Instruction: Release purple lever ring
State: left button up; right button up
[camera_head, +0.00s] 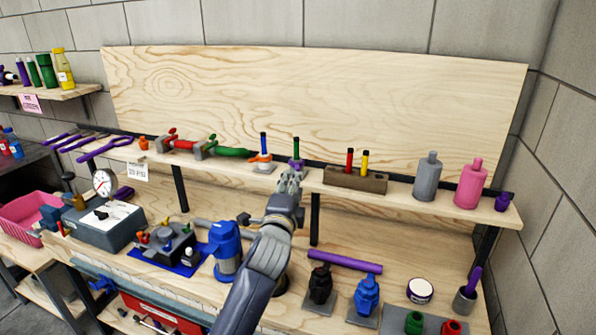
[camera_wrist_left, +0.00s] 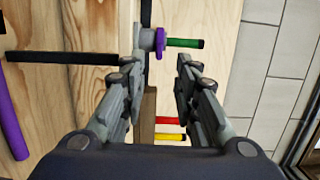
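The purple lever ring (camera_head: 296,163) sits on the upper shelf in the head view, with a thin upright green handle (camera_wrist_left: 186,43) through it. In the left wrist view the purple ring (camera_wrist_left: 160,44) is on a grey base, near the fingertips and between the two finger lines. My left gripper (camera_head: 290,180) is just in front of and below the ring at the shelf edge. Its fingers (camera_wrist_left: 161,50) are spread apart in the wrist view, with nothing clamped between them. Whether a finger touches the base or ring I cannot tell. My right gripper is not in view.
A blue-handled lever with an orange ring (camera_head: 260,157) stands just left on the shelf (camera_head: 410,200). A wooden block (camera_head: 355,180) with red and yellow handles is to the right, then grey (camera_head: 428,178) and pink (camera_head: 470,184) bottles. A backboard (camera_head: 310,95) rises behind.

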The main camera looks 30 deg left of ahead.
aim_at(297, 169)
pick_arm(q)
jog(key=p+x, duration=0.1)
jog(key=x, duration=0.6)
jog(key=shift+w+a, duration=0.2)
jog(key=shift+w, duration=0.15)
jog(key=shift+f, duration=0.1)
grip_shut()
